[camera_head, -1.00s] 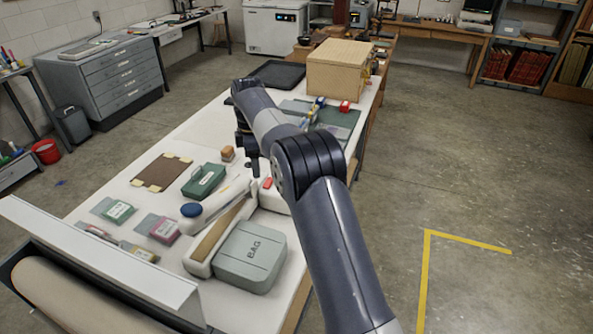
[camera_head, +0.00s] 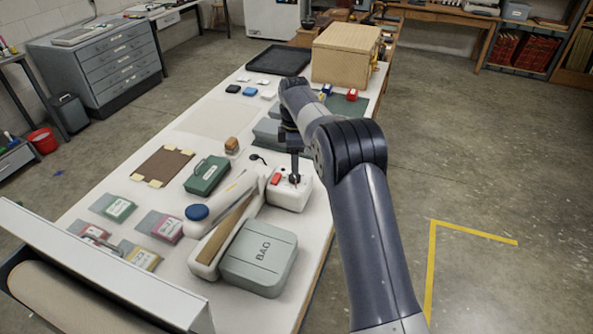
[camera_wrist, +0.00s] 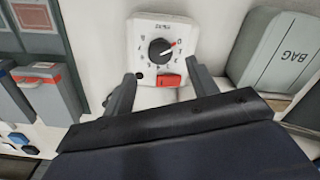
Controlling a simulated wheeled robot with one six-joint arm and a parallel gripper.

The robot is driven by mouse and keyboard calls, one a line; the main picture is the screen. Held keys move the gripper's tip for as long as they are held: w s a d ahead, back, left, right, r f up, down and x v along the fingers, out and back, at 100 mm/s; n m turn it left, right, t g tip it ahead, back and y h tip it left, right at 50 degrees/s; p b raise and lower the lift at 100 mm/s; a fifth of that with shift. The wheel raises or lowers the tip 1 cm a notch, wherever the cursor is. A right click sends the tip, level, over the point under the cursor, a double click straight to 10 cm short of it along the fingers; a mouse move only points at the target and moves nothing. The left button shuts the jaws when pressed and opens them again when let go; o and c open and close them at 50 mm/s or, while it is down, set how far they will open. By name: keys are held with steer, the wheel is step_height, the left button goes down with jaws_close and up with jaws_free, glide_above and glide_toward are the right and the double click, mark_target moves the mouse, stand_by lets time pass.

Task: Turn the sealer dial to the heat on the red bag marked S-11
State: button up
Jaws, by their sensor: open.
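The sealer's white control box (camera_head: 290,196) stands at its far end, with a red switch (camera_head: 276,179). In the wrist view its black dial (camera_wrist: 159,51) has a red pointer mark aimed up and right, among small marks too blurred to read surely. My gripper (camera_wrist: 161,70) is open, its two fingers apart on either side of the red switch and lower part of the box in that view. In the head view my gripper (camera_head: 294,176) is over the control box and hides the dial. A red-pink bag (camera_head: 165,228) lies left of the sealer; its label is unreadable here.
The sealer's long arm has a blue knob (camera_head: 197,212). A grey-green BAG case (camera_head: 259,259) stands right beside it. A green case (camera_head: 206,175), green bag (camera_head: 113,207) and yellow bag (camera_head: 141,257) lie left. A cardboard box (camera_head: 346,53) stands at the far end.

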mark_target(295, 175)
step_height(295, 175, down, 6)
steer(key=shift+f+p, duration=0.2)
steer(key=shift+p, duration=0.45)
steer(key=c, duration=1)
steer(key=shift+o, duration=0.2)
